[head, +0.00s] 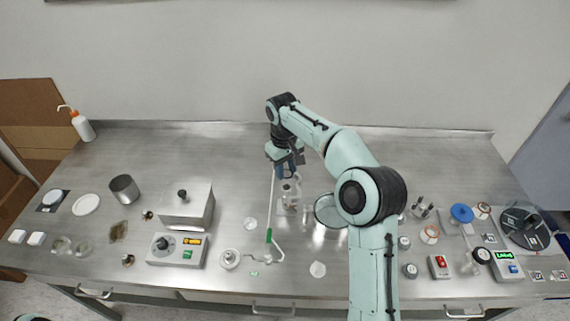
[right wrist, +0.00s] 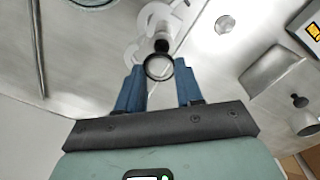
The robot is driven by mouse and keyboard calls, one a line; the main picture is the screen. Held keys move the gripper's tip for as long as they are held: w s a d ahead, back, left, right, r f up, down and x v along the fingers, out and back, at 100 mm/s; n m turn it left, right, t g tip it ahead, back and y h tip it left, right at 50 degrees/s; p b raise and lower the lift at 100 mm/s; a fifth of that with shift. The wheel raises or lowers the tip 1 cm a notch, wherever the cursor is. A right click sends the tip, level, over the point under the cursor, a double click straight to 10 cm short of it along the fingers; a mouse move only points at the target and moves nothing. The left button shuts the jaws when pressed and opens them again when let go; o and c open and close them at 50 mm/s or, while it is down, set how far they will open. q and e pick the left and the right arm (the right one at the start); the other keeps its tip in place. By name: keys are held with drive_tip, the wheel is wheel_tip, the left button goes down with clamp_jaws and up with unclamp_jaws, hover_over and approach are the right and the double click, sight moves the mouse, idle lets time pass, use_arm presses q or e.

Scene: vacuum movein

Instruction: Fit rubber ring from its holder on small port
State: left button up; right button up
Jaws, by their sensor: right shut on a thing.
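My right gripper (head: 287,173) is above the middle of the bench in the head view, pointing down, close over a clear glass piece (head: 290,195). In the right wrist view its two blue fingers (right wrist: 159,68) are closed on the sides of a thin black rubber ring (right wrist: 147,72). The ring appears too small to make out in the head view. Beyond the ring, the right wrist view shows pale glassware (right wrist: 150,18) with a dark round end (right wrist: 161,46) just past the ring. I cannot tell whether they touch, or which part is the small port. My left gripper is not in view.
A thin rod (head: 271,200) and a green-marked tube (head: 269,236) are left of the gripper. A metal box (head: 186,205) and a control unit (head: 176,250) stand further left. Several small jars and devices crowd the right side. The back of the bench is mostly clear.

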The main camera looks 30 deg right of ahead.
sight(286, 187)
wheel_tip(286, 187, down, 3)
drive_tip(key=shift+f+b, duration=0.4)
drive_tip(key=shift+f, duration=0.3)
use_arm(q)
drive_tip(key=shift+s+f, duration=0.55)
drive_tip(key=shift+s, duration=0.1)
use_arm(e)
drive_tip(key=shift+w+f, duration=0.1)
drive_tip(key=shift+f, duration=0.15)
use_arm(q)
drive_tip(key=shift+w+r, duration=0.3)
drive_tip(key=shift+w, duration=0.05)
use_arm(e)
drive_tip(key=shift+r, duration=0.1)
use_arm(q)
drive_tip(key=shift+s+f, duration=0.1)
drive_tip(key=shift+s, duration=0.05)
use_arm(e)
drive_tip(key=shift+f, duration=0.45)
idle(0.6)
drive_tip(key=o, duration=1.1)
drive_tip(key=shift+c, duration=0.2)
drive_tip(key=shift+r, duration=0.2)
